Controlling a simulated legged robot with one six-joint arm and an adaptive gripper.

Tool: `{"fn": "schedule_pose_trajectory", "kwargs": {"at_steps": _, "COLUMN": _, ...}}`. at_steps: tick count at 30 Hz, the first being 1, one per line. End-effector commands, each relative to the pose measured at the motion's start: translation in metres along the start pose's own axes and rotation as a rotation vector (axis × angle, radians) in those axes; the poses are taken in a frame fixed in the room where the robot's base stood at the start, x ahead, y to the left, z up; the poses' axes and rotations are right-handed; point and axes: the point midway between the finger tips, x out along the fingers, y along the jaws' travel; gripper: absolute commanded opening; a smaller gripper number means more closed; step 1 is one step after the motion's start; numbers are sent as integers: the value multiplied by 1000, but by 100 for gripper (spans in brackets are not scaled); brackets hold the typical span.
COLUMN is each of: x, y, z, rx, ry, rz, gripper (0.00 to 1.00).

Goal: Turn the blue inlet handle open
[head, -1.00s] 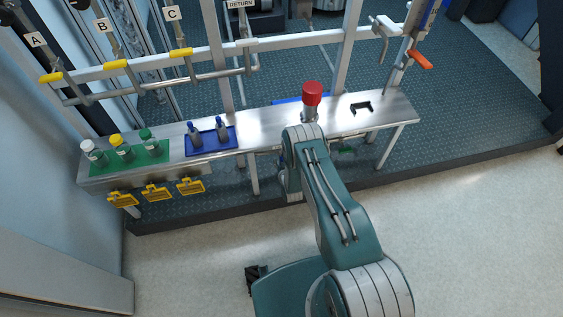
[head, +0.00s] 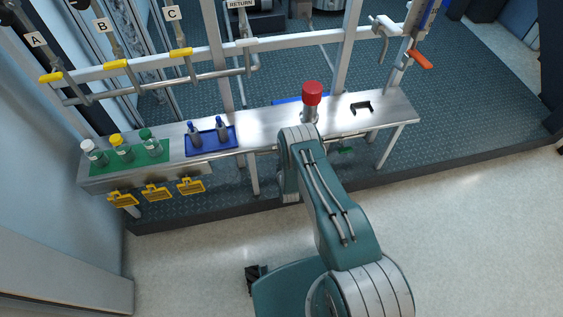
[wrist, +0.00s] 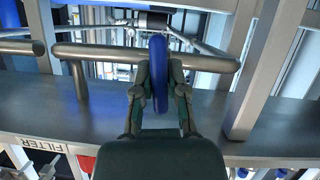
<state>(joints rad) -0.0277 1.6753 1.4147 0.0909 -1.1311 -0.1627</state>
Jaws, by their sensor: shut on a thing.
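The blue inlet handle (wrist: 159,52) stands upright in the middle of the wrist view, in front of a horizontal metal pipe (wrist: 100,52). My gripper (wrist: 158,88) has one finger on each side of the handle's lower part and is shut on it. The fingers hide part of the handle and of the pipe behind. In the head view, my arm reaches to the bench's front edge and hides my gripper and the handle.
The steel bench (head: 262,126) carries a red-topped fitting (head: 312,92), a black bracket (head: 361,107), a blue tray (head: 212,148) and a green mat (head: 150,157) with bottles. Yellow tags (head: 156,192) hang at the front left. A grey post (wrist: 262,70) stands right of my gripper.

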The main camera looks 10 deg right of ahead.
Motion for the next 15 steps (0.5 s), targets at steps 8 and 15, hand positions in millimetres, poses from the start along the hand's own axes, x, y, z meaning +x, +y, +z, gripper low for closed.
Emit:
{"fn": "schedule_pose_trajectory", "kwargs": {"at_steps": 8, "x": 0, "y": -4, "z": 0, "rx": -227, "ry": 2, "rz": 89, "gripper": 0}}
{"fn": "schedule_pose_trajectory", "kwargs": {"at_steps": 15, "x": 1, "y": -6, "z": 0, "rx": -437, "ry": 3, "rz": 176, "gripper": 0}}
